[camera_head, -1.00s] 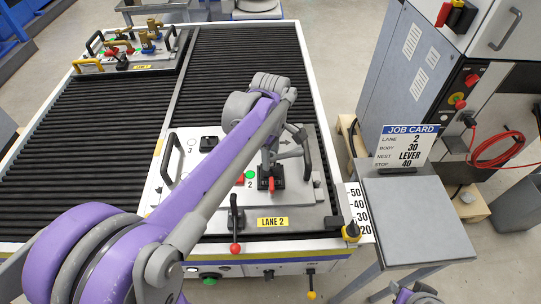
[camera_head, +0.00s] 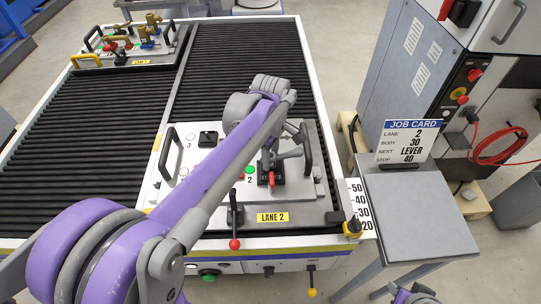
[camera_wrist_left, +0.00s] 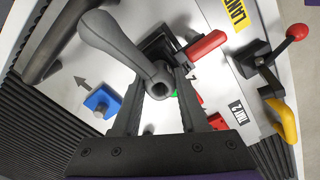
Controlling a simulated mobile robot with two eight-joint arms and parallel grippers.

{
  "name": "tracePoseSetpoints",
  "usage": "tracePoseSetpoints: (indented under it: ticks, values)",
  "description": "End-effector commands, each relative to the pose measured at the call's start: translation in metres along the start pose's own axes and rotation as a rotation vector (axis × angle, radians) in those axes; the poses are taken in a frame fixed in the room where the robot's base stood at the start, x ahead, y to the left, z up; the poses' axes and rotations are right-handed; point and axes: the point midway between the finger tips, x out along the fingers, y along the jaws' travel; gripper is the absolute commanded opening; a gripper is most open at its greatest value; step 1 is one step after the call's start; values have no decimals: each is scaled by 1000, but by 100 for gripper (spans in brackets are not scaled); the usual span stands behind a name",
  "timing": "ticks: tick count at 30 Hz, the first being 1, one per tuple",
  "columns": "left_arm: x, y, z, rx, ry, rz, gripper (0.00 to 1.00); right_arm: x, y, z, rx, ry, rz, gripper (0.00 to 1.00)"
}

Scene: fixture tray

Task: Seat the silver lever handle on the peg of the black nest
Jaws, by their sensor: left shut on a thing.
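The silver lever handle (camera_wrist_left: 118,45) is held by its round hub between the fingers of my left gripper (camera_wrist_left: 157,95). Its arm points to the upper left in the left wrist view; in the head view the handle (camera_head: 289,154) shows just right of my gripper (camera_head: 267,158). The black nest (camera_wrist_left: 158,46) is partly hidden behind the hub and lever; in the head view it is the dark block (camera_head: 271,180) below my gripper. The peg is hidden, so I cannot tell whether the hub is around it. My right gripper (camera_head: 414,294) is only partly in view at the bottom edge.
A red clamp lever (camera_wrist_left: 207,46) lies beside the nest. A blue block (camera_wrist_left: 102,101) and a red-knobbed lever (camera_head: 234,243) are on the lane 2 plate (camera_head: 306,218). Black plate handles (camera_head: 306,146) stand at its sides. The job card (camera_head: 409,142) reads LEVER.

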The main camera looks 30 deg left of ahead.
Motion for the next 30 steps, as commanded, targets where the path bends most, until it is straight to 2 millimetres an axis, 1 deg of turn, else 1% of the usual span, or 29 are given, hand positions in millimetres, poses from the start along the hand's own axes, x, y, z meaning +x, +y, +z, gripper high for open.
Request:
tracePoseSetpoints:
  ticks: [2, 3, 5, 6, 8, 18, 21, 23, 26, 30]
  values:
    - [3, 0, 0, 0, 0, 0, 0, 2, 0, 2, 0, -1, 0, 42]
    - [2, 0, 0, 0, 0, 0, 50, 1, 0, 1, 0, -1, 0, 42]
    - [2, 0, 0, 0, 0, 0, 61, 1, 0, 1, 0, -1, 0, 42]
    - [2, 0, 0, 0, 0, 0, 68, 1, 0, 1, 0, -1, 0, 42]
    - [2, 0, 0, 0, 0, 0, 78, 1, 0, 1, 0, -1, 0, 42]
    - [2, 0, 0, 0, 0, 0, 78, 1, 0, 1, 0, -1, 0, 42]
    - [-2, 0, 0, 0, 0, 0, 78, 0, 0, 0, 0, 0, 0, 42]
    - [-8, 0, 0, 0, 0, 0, 78, 0, 0, 0, 0, 0, 0, 42]
    - [-25, 0, 0, 0, 0, 1, 78, -1, 0, -1, 0, 1, 0, 42]
    - [-55, 0, 0, 0, 0, 1, 78, -3, 0, -3, 0, 3, 0, 42]
